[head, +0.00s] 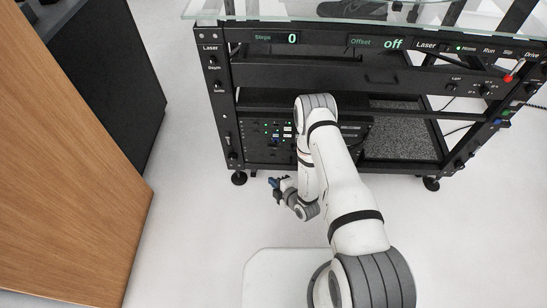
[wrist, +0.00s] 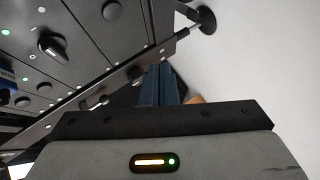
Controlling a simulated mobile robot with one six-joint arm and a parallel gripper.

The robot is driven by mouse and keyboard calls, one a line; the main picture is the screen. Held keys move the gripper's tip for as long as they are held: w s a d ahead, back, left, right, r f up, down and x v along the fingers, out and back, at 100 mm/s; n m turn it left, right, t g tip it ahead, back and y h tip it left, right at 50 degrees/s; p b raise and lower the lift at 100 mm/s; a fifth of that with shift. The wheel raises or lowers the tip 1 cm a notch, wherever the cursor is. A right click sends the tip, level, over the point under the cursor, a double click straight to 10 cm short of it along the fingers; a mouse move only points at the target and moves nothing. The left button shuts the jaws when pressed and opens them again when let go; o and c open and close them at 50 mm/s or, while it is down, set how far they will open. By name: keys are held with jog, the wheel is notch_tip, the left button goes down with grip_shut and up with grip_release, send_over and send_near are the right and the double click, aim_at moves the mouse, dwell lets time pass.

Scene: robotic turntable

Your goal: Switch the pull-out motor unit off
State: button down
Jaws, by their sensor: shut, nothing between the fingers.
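A dark unit with knobs and small lit green lights (head: 262,132) sits low in the left of the black frame; it seems to be the motor unit. My arm covers part of it. In the wrist view its dark panel (wrist: 85,40) fills the upper left, seen tilted, with a black pointer knob (wrist: 52,45) and round knobs. Green lights glow near the pointer knob. I cannot tell which control is the power switch. My gripper (head: 274,183) is low, in front of the unit's lower left. Its blue fingers (wrist: 158,84) are shut and empty, pointing past the panel's lower edge.
The black frame (head: 222,110) stands on round feet (head: 239,178) under a glass top. A grey textured tray (head: 400,135) lies right of the unit. A wooden panel (head: 70,160) stands at the left. White floor (head: 195,200) lies free between it and my gripper.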

aim_at(273, 157)
jog(key=w+b, duration=0.2)
jog(key=w, duration=0.6)
jog(key=shift+d, duration=0.15)
jog(key=shift+w+b, duration=0.15)
jog(key=shift+b, duration=0.2)
dwell(1.5)
jog(key=shift+w, duration=0.3)
jog(key=shift+w+b, duration=0.4)
dwell(0.6)
dwell(0.3)
jog(key=shift+s, duration=0.8)
jog(key=shift+s, duration=0.1)
